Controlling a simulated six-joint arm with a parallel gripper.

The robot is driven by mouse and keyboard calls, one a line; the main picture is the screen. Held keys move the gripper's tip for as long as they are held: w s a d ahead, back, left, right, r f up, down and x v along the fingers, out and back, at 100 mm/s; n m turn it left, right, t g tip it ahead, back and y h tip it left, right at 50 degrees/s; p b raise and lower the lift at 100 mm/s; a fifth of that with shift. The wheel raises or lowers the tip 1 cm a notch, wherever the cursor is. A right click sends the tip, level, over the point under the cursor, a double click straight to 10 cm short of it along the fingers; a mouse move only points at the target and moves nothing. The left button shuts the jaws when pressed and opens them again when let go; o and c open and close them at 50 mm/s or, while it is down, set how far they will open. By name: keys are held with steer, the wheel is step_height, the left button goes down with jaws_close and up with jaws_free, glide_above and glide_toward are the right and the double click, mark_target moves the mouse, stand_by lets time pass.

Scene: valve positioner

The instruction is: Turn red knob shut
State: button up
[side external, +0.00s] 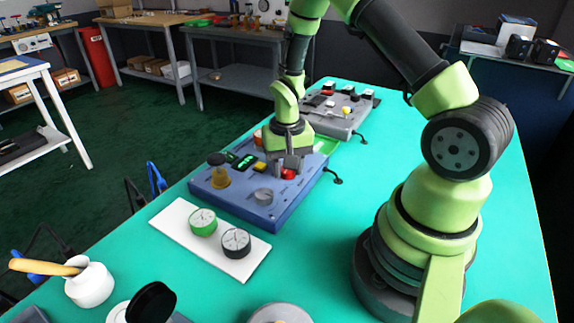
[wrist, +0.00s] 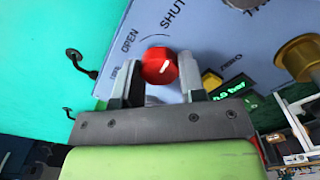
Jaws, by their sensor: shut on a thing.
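The red knob (wrist: 159,66) is on the blue valve positioner panel (wrist: 210,35). In the wrist view it sits between the two fingers of my gripper (wrist: 161,78), which is shut on it. A short white mark on the knob points up and to the right. The words OPEN and SHUT are printed above the knob, OPEN to the left and SHUT nearer the top. In the side view the red knob (side external: 289,174) shows just below my gripper (side external: 286,160), on the blue box (side external: 235,200).
The blue box also carries a grey knob (side external: 263,196), a brass fitting with a dark top (side external: 218,170), a yellow button (side external: 259,167) and a green display (side external: 243,162). A white plate (side external: 185,228) with two gauges lies in front. A grey device (side external: 335,118) stands behind.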

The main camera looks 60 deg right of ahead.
steer(key=shift+s+m, duration=0.1)
steer(key=shift+m, duration=0.9)
steer(key=o, duration=0.9)
step_height(320, 180, up, 10)
